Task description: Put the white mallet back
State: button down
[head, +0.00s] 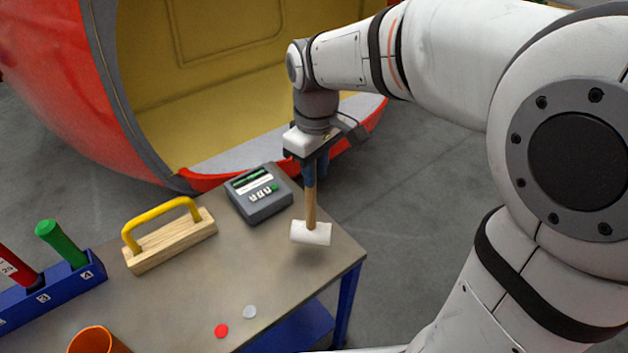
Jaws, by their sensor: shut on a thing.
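The white mallet (311,233) has a white cylindrical head and a wooden handle. It hangs head down over the right part of the table, near the right edge. My gripper (311,165) is shut on the upper end of the handle and points downward. Whether the head touches the table top is hard to tell. The fingertips are partly hidden by the gripper body and the handle.
A grey device (260,196) with a screen stands left of the mallet. A wooden block with a yellow handle (170,240), a blue rack (62,292) with red and green handles, and an orange cup (95,341) stand further left. Red (221,331) and white (250,312) discs lie at front. The table (190,295) is clear between.

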jog(key=shift+f, duration=2.15)
jog(key=shift+f, duration=0.15)
jog(key=c, duration=1.3)
grip_release()
jog(key=shift+s, duration=0.1)
jog(key=shift+o, duration=0.2)
notch_tip(320, 180, up, 12)
jog(key=s+d+f+m+t, duration=0.3)
jog(key=s+d+f+m, duration=0.5)
jog(key=s+d, duration=0.3)
jog(key=shift+s+d+f+m, duration=0.3)
jog(key=shift+s+m, duration=0.1)
jog(key=shift+m, duration=0.2)
